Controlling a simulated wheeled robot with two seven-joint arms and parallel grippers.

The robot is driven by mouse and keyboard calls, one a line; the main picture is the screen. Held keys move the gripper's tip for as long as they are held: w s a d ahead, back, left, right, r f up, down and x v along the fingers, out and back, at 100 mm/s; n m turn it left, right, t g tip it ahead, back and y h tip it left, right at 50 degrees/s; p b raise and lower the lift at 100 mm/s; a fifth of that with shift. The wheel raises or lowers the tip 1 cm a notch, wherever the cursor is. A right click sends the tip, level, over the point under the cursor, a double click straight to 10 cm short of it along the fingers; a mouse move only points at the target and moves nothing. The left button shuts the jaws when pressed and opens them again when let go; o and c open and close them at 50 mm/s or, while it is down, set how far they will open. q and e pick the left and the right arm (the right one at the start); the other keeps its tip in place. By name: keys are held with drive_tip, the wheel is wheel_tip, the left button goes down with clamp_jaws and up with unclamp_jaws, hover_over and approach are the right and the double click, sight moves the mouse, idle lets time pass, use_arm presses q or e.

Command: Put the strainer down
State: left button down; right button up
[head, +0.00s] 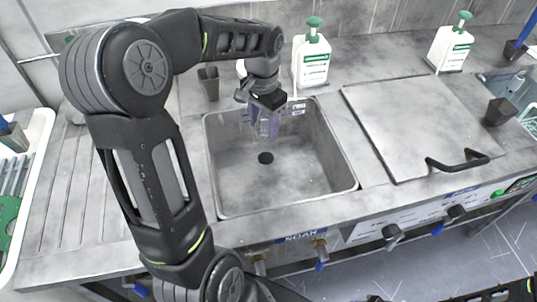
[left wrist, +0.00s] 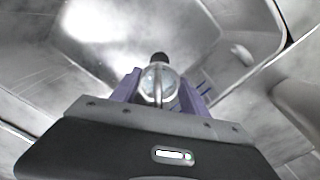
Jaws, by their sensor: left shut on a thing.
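My left gripper (head: 264,124) hangs over the back part of the sink basin (head: 300,178), its purple fingers pointing down. In the left wrist view the fingers (left wrist: 160,88) are shut on a small, round, shiny piece with a thin upright bar, which I take to be the strainer (left wrist: 158,84). The strainer cannot be made out in the head view. The dark round drain hole (head: 265,158) lies in the basin floor, a little nearer than the gripper. In the left wrist view a dark spot, likely the drain, shows just beyond the strainer. My right gripper cannot be made out.
A grey lid with a black handle (head: 458,163) lies right of the basin. White bottles with green pumps (head: 312,60) stand behind. A small dark cup (head: 208,84) stands behind the basin. A ribbed drainboard (head: 88,190) is on the left. The basin floor looks clear.

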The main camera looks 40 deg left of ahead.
use_arm(q)
drive_tip(key=shift+w+f, duration=0.1)
drive_tip(key=shift+f, duration=3.05)
drive_tip(key=shift+f, duration=0.1)
drive_tip(key=shift+f, duration=1.8)
drive_tip(key=shift+f+b, duration=0.15)
drive_tip(key=shift+b, duration=0.15)
drive_tip(key=c, duration=0.6)
unclamp_jaws()
wheel_tip(320, 180, up, 12)
drive_tip(key=shift+r+p, duration=0.2)
drive_tip(key=shift+p, duration=0.2)
